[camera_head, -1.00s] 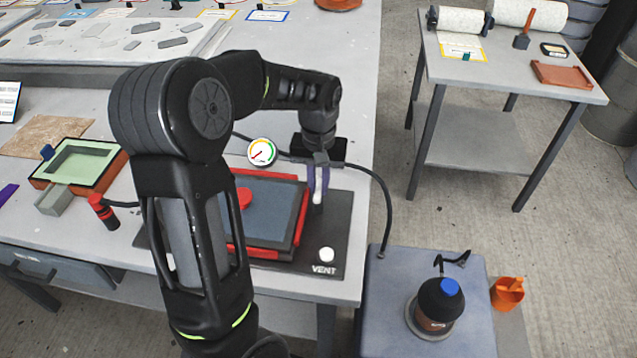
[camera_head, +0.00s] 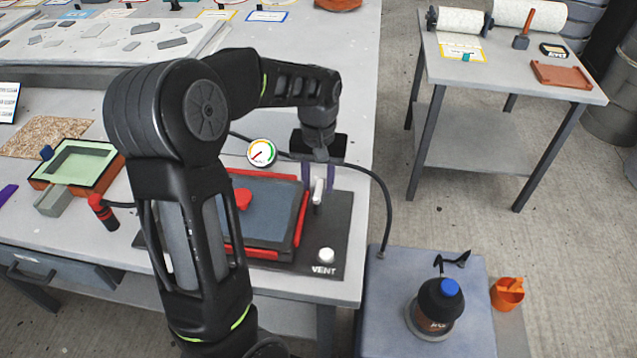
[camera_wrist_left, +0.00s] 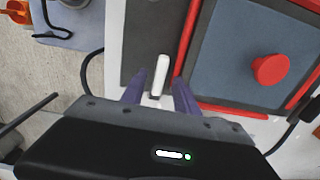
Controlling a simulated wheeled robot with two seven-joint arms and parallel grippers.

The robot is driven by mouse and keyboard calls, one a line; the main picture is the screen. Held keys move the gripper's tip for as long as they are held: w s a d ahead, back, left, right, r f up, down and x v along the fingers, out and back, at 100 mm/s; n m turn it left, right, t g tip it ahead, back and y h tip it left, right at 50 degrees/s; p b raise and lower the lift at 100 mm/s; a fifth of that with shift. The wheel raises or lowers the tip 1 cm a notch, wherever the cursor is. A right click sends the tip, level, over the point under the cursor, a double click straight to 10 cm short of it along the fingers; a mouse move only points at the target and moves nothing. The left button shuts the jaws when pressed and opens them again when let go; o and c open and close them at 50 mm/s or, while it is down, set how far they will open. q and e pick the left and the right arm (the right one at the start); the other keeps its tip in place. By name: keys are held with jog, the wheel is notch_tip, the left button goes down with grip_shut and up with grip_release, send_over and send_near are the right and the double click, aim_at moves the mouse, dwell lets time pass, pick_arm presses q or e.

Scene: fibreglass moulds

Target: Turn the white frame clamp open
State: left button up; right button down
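The white frame clamp (camera_head: 318,192) is a short white lever on the dark board (camera_head: 335,225), just right of the red frame (camera_head: 300,215). In the left wrist view the white lever (camera_wrist_left: 159,75) stands ahead of the palm, roughly in line with the red strip beside it. My left gripper (camera_head: 318,183) is over the clamp with its purple fingers apart, one on each side of the lever. The wrist view shows gaps between the lever and both fingers (camera_wrist_left: 158,88). The lever's lower end is partly hidden. My right gripper is not in view.
A white VENT knob (camera_head: 326,255) sits at the board's front corner. A red knob (camera_wrist_left: 271,69) is on the frame's blue-grey panel. A gauge (camera_head: 261,152) and a black hose (camera_head: 386,205) are close to my left wrist.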

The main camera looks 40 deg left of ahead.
aim_at(318, 188)
pick_arm(q)
notch_tip(318, 188, up, 7)
jog(key=shift+f, duration=0.1)
dwell(0.7)
